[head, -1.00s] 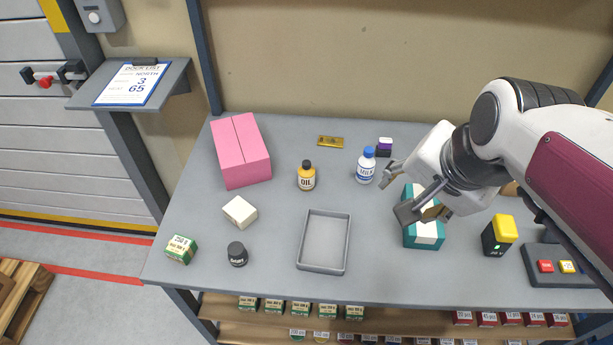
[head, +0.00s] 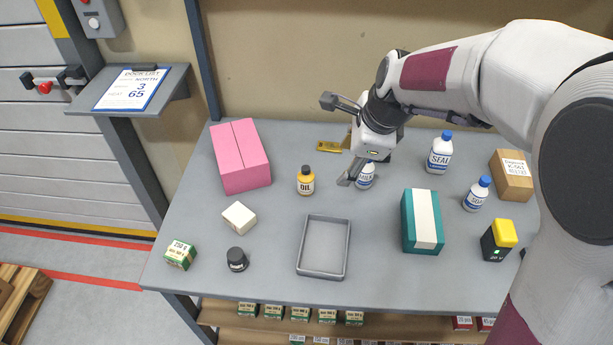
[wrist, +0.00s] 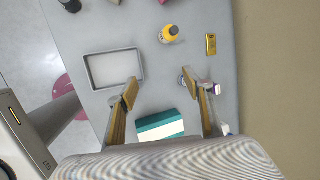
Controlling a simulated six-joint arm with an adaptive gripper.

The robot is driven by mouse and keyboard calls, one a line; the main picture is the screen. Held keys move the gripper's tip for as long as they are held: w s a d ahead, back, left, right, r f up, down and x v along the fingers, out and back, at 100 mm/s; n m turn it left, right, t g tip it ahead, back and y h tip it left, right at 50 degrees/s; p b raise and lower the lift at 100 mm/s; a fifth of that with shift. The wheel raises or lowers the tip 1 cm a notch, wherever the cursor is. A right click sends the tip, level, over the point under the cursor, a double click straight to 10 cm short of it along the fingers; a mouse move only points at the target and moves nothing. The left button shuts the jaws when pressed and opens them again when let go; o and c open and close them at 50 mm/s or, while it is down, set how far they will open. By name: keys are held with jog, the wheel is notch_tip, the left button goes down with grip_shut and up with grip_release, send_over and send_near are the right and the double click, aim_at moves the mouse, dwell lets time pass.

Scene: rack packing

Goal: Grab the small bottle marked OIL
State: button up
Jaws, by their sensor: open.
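The small bottle marked OIL (head: 305,181) is yellow with a dark cap and stands upright on the grey table, between the pink box and a white bottle. It also shows in the wrist view (wrist: 169,34), beyond my fingertips. My gripper (head: 338,140) is open, its fingers apart, above the table to the right of the OIL bottle. In the wrist view nothing is visible held between the fingers (wrist: 160,88). A white, blue-capped bottle (head: 365,178) stands under my gripper and is partly hidden by it.
A grey tray (head: 324,272) lies in front of the OIL bottle. A pink box (head: 240,155), a white box (head: 239,217) and a gold bar (head: 328,146) are nearby. A teal box (head: 410,222) and a bottle marked SEAL (head: 440,153) stand to the right.

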aim_at(306, 181)
jog(key=w+a+f+m, duration=0.2)
jog(key=f+m, duration=0.1)
jog(key=f, duration=0.1)
jog(key=w+a+f+m, duration=0.2)
jog(key=w+a+f, duration=0.1)
jog(key=f, duration=0.1)
jog(key=w+a+f+m, duration=0.2)
jog(key=w+f+m, duration=0.1)
jog(key=f, duration=0.2)
jog(key=shift+w+a+m+g+y, duration=0.25)
jog(key=shift+m+g+y, duration=0.05)
jog(key=shift+f, duration=0.1)
jog(key=shift+x, duration=1.2)
jog(key=shift+f, duration=0.1)
jog(key=shift+w+x, duration=0.1)
jog(key=shift+x, duration=1.15)
jog(key=shift+w+x, duration=0.15)
jog(key=shift+x, duration=1.1)
jog(key=c, duration=1.3)
